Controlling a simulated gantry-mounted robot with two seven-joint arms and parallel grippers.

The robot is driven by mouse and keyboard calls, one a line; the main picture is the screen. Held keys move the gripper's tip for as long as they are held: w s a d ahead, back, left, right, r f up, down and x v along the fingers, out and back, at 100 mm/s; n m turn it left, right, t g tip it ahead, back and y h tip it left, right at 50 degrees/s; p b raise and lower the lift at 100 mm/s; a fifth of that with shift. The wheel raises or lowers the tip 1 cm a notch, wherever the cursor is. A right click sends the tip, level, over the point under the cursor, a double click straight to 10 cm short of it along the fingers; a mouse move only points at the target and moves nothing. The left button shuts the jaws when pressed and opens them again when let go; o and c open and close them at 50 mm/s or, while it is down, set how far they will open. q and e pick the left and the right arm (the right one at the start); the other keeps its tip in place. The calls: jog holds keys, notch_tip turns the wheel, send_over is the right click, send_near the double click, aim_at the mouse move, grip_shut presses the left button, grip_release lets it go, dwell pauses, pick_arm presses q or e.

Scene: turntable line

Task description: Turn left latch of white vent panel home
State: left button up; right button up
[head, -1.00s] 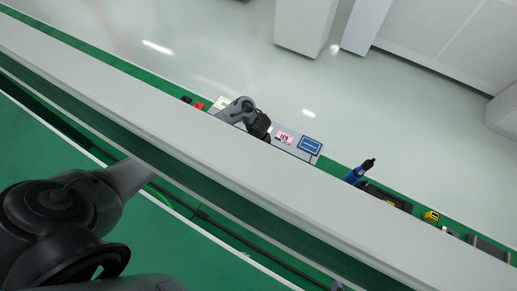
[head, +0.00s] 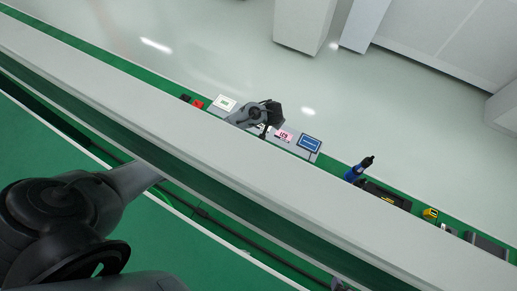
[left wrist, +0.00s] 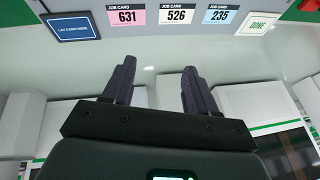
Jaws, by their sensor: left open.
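My left gripper (left wrist: 160,68) is open and empty in the left wrist view, its two dark fingers apart. In the head view the left gripper (head: 274,112) shows small and dark beyond the pale beam, over the strip of cards. Whether it is open cannot be told there. No white vent panel or latch can be made out in either view. My right gripper is not in view.
A pink job card (left wrist: 127,16), white DONE card (left wrist: 258,25) and blue "lay cards here" pad (left wrist: 70,27) lie by the gripper. A pale beam (head: 180,140) crosses the head view. A blue tool (head: 355,173) stands right; open floor (head: 400,110) lies beyond.

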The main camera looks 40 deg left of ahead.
pick_arm(q)
jog(key=s+d+f+n+g+p, duration=0.1)
jog(key=s+d+f+n, duration=0.2)
jog(key=s+n, duration=0.3)
jog(key=s+d+f+n, duration=0.3)
jog(key=s+n, duration=0.1)
jog(key=s, duration=0.4)
jog(key=shift+m+y, duration=0.3)
jog(key=shift+y, duration=0.1)
jog(key=x, duration=0.4)
jog(key=b+x, duration=0.1)
jog(key=x, duration=0.3)
jog(key=shift+s+f, duration=0.15)
jog(key=shift+f, duration=0.25)
jog(key=shift+b+x, duration=0.45)
jog(key=shift+x, duration=0.35)
jog(key=c, duration=1.1)
grip_shut()
